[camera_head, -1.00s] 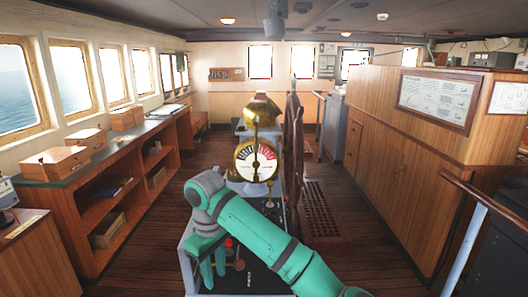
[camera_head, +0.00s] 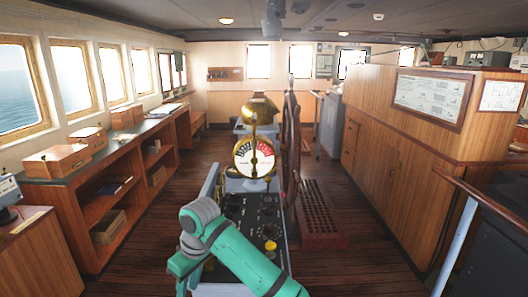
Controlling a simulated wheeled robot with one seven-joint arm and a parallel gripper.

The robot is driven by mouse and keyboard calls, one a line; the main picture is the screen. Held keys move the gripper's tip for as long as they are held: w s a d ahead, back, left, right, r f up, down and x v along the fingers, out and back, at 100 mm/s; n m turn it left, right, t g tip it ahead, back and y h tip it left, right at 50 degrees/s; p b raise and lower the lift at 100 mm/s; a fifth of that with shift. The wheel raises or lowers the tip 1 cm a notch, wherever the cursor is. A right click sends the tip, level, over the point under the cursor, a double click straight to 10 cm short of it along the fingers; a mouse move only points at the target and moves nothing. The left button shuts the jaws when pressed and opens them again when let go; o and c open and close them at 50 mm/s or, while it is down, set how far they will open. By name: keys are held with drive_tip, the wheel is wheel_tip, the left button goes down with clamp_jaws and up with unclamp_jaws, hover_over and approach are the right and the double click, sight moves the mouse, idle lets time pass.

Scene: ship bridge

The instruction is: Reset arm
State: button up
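My arm (camera_head: 235,250) is teal with grey joints and reaches in from the bottom of the head view. It is bent at a grey elbow-like joint, and a teal part hangs down at its left end. My gripper's fingertips cannot be made out clearly, so I cannot tell whether it is open or shut. Part of the control console (camera_head: 238,208) is hidden behind my arm. A yellow knob (camera_head: 270,246) shows on the console just right of the arm. A brass engine telegraph (camera_head: 254,158) with a white and red dial stands upright beyond the arm.
A large ship's wheel (camera_head: 291,145) stands right of the telegraph. A wooden shelf unit (camera_head: 112,185) with boxes runs along the left windows. A wooden cabinet (camera_head: 400,150) and a rail (camera_head: 458,240) are on the right. The wooden floor (camera_head: 150,235) left of the console is clear.

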drive_tip(key=s+a+f+m+t+y, duration=0.2)
drive_tip(key=s+a+f+y, duration=0.1)
drive_tip(key=a+f+y, duration=0.3)
drive_tip(key=s+a+f+m+t+y, duration=0.2)
drive_tip(key=a+f+m+t+y, duration=0.1)
drive_tip(key=a, duration=0.6)
wheel_tip(320, 180, down, 4)
drive_tip(key=s+d+m+t, duration=0.3)
drive_tip(key=m+t, duration=0.1)
drive_tip(key=s+d+f+m+t+h, duration=0.25)
drive_tip(key=s+d+f+h, duration=0.2)
drive_tip(key=s+d, duration=0.3)
drive_tip(key=s+d+f+m+t+h, duration=0.25)
drive_tip(key=s+d+f, duration=0.25)
drive_tip(key=s+d, duration=0.3)
drive_tip(key=s+d+r+n+h, duration=0.1)
drive_tip(key=s+d+r+h, duration=0.1)
drive_tip(key=s+d, duration=0.6)
drive_tip(key=s+d+r+t+h, duration=0.1)
drive_tip(key=s+d+r+h, duration=0.2)
drive_tip(key=s+d, duration=0.6)
drive_tip(key=s+r, duration=0.2)
drive_tip(key=s, duration=0.1)
drive_tip(key=shift+n, duration=0.4)
